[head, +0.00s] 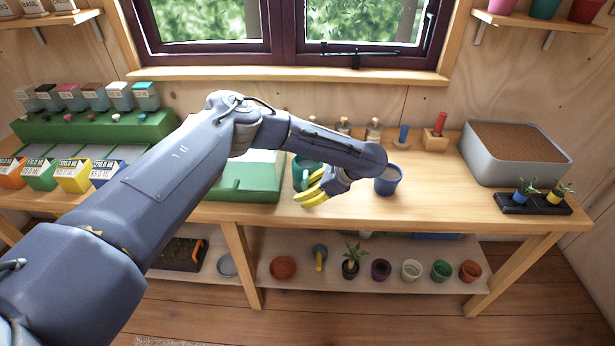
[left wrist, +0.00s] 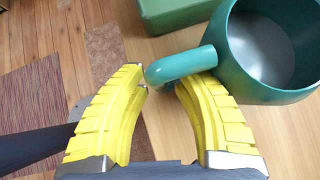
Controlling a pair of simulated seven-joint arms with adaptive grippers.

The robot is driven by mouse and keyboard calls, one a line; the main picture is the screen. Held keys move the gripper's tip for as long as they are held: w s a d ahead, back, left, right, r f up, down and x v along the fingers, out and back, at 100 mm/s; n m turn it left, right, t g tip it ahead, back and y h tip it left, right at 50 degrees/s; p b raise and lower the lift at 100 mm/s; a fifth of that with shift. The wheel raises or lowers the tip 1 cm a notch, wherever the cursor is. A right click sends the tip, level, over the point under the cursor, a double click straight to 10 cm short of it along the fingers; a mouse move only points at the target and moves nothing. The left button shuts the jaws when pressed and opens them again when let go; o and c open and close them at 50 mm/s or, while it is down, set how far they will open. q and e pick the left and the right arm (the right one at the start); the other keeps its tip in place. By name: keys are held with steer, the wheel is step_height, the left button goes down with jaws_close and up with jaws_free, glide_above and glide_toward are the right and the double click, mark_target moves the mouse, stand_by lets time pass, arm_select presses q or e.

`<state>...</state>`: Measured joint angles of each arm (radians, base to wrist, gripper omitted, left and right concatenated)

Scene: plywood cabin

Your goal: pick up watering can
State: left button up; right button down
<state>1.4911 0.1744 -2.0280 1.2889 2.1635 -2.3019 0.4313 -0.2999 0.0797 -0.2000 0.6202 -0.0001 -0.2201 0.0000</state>
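The teal watering can (head: 302,166) stands on the wooden workbench, partly hidden behind my left arm and gripper in the head view. In the left wrist view the can (left wrist: 262,92) is at the upper right, open at the top and grey inside, with a rounded teal handle (left wrist: 186,64) sticking out to the left. My left gripper (head: 311,191) has yellow ridged fingers. In the left wrist view its fingers (left wrist: 163,84) are spread apart, with the handle at the gap between the tips. I cannot tell whether they touch it. My right gripper is not in view.
A blue pot (head: 388,182) stands just right of the gripper. A green box (head: 245,185) is left of the can. A grey soil tub (head: 515,165) and a black plant tray (head: 533,203) stand at the right. The bench front right of the blue pot is clear.

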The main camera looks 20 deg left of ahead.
arm_select(q)
jaws_close()
steer(key=shift+r, duration=0.1)
stand_by(0.5)
